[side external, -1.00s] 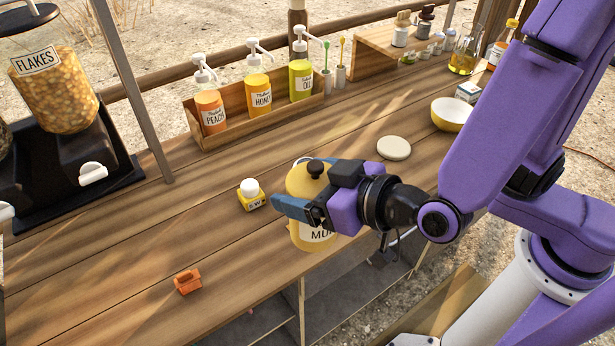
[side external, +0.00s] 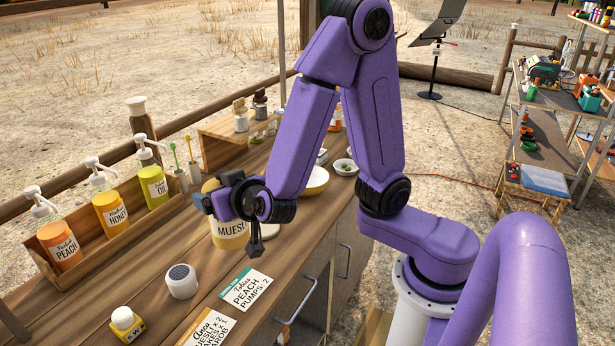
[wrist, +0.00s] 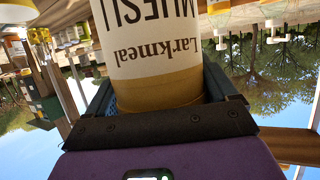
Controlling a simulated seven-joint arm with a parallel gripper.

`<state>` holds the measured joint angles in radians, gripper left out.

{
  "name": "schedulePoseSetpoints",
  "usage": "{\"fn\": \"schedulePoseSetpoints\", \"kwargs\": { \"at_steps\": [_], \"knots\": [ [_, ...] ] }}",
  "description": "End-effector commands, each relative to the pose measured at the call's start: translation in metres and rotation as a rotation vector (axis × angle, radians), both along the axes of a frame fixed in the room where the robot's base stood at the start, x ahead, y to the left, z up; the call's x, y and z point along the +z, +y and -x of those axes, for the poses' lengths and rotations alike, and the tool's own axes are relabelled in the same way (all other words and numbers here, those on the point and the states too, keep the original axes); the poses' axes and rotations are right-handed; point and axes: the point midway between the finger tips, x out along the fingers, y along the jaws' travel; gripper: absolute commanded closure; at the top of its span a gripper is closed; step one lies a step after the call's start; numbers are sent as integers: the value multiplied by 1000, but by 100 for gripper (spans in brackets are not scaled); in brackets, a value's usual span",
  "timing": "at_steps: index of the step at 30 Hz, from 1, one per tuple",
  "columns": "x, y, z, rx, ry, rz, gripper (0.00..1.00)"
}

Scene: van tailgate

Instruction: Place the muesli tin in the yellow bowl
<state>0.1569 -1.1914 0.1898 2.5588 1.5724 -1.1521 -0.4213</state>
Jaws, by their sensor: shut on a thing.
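The muesli tin (side external: 231,234) is a pale yellow cylinder with a white label. My gripper (side external: 222,203) is shut on it near its top, with blue fingers on either side. In the wrist view the tin (wrist: 150,45) sits between the fingers, its lettering upside down in the picture. The tin looks upright in the side view; I cannot tell how far its base is above the counter. The yellow bowl (side external: 317,181) stands farther along the counter, right of the tin and partly hidden behind my arm. Its visible inside is pale and looks empty.
A cream disc (side external: 270,231) lies close beside the tin. A rack of pump bottles (side external: 107,228) lines the back. A small bowl of greens (side external: 345,167) stands by the yellow bowl. A grey speaker (side external: 181,281), a yellow jar (side external: 126,323) and cards (side external: 250,289) lie in front.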

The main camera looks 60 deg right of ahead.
Motion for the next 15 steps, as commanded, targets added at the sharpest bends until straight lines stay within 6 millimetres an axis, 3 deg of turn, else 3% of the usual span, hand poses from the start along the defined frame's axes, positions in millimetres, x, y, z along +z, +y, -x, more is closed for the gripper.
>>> {"fn": "schedulePoseSetpoints", "kwargs": {
  "at_steps": [1,7,15],
  "knots": [
    [1,-27,-4,-75,-2,-1,99],
    [4,-120,-2,-335,-2,-1,99],
    [7,-238,32,-683,2,-1,99]
  ]
}}
